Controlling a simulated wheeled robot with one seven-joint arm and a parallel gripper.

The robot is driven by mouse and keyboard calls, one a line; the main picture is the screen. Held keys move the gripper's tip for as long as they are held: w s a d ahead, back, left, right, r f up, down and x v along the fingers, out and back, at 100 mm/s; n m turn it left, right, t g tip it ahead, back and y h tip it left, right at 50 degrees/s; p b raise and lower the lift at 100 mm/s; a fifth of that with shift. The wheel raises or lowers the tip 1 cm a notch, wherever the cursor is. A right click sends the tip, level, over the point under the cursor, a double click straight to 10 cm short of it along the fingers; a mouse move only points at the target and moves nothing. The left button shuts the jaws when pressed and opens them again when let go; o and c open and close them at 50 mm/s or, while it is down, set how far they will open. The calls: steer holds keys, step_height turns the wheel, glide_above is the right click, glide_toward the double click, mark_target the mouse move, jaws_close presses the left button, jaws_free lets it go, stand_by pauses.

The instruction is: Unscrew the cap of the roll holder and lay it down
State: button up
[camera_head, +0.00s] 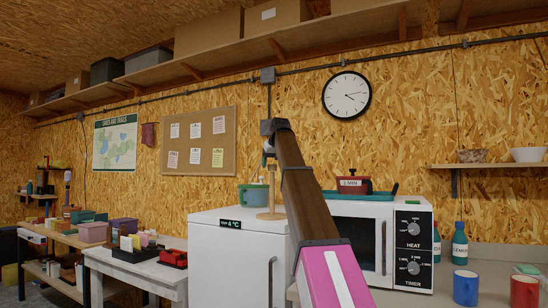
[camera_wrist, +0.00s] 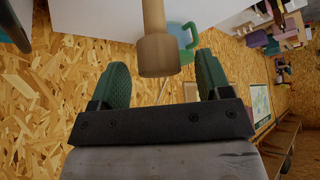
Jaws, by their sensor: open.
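The wooden roll holder (camera_head: 271,196) stands upright on the white fridge, its round base on the fridge top. In the wrist view, its post (camera_wrist: 153,14) runs up the picture from a wider wooden cap (camera_wrist: 158,57). My gripper (camera_head: 267,158) is at the top of the holder, pointing down. In the wrist view, my gripper (camera_wrist: 162,62) is open, with one green finger on each side of the cap. A gap shows between the cap and each finger. The seam between cap and post is not clear.
A microwave (camera_head: 357,238) to the right carries a teal tray and a red pot (camera_head: 354,185). Some bare fridge top shows at the front left.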

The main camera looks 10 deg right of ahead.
steer(key=shift+w+f, duration=0.25)
steer(key=shift+f, duration=0.2)
steer(key=c, duration=1)
steer(key=shift+n+y, duration=0.4)
steer(key=shift+n, duration=0.2)
steer(key=shift+c, duration=0.4)
steer(key=shift+r, duration=0.1)
steer(key=shift+r, duration=0.1)
steer(key=shift+r, duration=2.35)
